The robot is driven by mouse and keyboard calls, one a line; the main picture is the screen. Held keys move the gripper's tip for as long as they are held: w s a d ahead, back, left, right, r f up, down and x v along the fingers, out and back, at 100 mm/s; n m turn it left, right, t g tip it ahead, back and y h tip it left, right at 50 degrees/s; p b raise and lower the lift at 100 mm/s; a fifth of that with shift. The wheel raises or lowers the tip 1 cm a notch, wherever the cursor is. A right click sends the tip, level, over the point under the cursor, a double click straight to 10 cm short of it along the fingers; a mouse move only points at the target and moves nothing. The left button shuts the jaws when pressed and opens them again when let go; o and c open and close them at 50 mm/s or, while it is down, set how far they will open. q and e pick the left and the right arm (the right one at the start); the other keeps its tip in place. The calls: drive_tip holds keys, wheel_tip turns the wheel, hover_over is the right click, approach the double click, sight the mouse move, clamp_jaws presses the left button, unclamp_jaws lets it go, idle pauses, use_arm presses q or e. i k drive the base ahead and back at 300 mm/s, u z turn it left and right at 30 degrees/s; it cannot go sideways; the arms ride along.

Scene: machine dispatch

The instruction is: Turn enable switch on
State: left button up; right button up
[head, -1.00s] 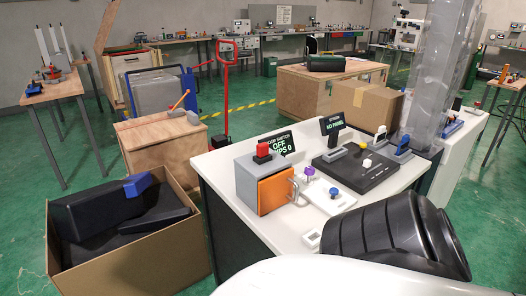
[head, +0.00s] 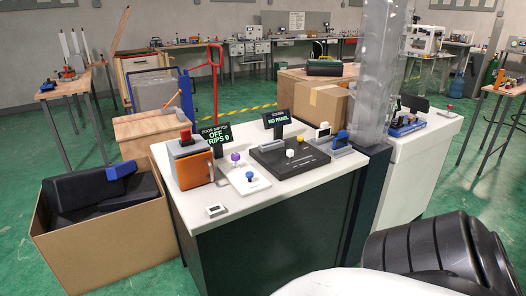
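A grey box with an orange door (head: 193,169) stands at the left end of the white table. A red knob (head: 186,135) sits on its top. The sign (head: 215,137) behind it reads "OFF" and "TRIPS 0". A white plate (head: 239,186) beside it carries a purple knob (head: 235,158) and a blue knob (head: 250,175). A black panel (head: 272,163) with a white knob (head: 290,153) lies to the right, below a sign (head: 277,118) reading "NO PANEL". I cannot tell which part is the enable switch. Neither gripper is in view.
A cardboard box (head: 110,235) with black and blue items stands on the floor at left. A transparent column (head: 376,75) rises behind the table's right end.

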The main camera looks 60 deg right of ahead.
sight(236, 157)
drive_tip(key=z, duration=1.1)
drive_tip(key=i, duration=0.15)
drive_tip(key=z, duration=0.2)
